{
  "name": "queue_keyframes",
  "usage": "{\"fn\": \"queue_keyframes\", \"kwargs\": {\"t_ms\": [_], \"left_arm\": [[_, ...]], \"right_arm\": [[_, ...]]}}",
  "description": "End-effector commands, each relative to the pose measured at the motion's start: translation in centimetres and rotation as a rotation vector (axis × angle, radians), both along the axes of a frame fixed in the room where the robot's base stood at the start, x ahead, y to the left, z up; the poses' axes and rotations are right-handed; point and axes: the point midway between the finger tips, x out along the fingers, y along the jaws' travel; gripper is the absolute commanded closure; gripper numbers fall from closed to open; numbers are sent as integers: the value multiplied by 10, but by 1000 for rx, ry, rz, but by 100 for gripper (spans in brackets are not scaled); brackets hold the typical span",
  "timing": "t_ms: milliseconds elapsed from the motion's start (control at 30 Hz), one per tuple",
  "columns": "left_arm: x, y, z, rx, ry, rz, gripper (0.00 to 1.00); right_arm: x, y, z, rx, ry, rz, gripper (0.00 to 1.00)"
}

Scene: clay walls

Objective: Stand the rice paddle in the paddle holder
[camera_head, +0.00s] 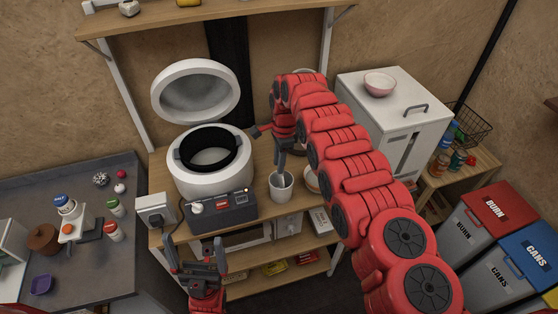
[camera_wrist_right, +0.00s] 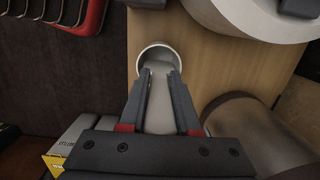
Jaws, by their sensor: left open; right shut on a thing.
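The paddle holder (camera_head: 281,194) is a small white cup on the wooden shelf top, right of the rice cooker. Its round mouth (camera_wrist_right: 143,56) shows in the right wrist view. My right gripper (camera_head: 281,172) points down just above the holder. In the right wrist view, that gripper (camera_wrist_right: 159,75) is shut on the pale grey rice paddle (camera_wrist_right: 160,108). The paddle's far end overlaps the holder's mouth and appears to reach into it; how deep I cannot tell. In the head view I cannot make out the paddle. My left gripper (camera_head: 195,258) is open and empty, low in front of the shelf.
An open white rice cooker (camera_head: 205,180) stands left of the holder, with a dark control box (camera_head: 222,214) in front. A pale bowl (camera_head: 312,181) is close on the right, partly behind my arm. A white cabinet (camera_head: 398,105) stands further right, a cluttered grey counter (camera_head: 75,265) left.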

Motion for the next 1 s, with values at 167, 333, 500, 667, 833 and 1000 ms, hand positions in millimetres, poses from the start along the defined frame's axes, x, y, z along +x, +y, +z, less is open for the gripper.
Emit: {"fn": "queue_keyframes", "kwargs": {"t_ms": [167, 333, 500, 667, 833, 1000], "left_arm": [[0, 0, 0, 0, 0, 0, 0], [0, 0, 0, 0, 0, 0, 0], [0, 0, 0, 0, 0, 0, 0], [0, 0, -3, 0, 0, 0, 0], [0, 0, -13, 0, 0, 0, 0], [0, 0, -15, 0, 1, 0, 0]], "right_arm": [[0, 0, 0, 0, 0, 0, 53], [0, 0, 0, 0, 0, 0, 34], [0, 0, 0, 0, 0, 0, 34], [1, -1, 5, -1, 0, 0, 34], [2, -3, 26, -1, -3, 0, 34], [3, -3, 73, 3, -7, 4, 34]]}}
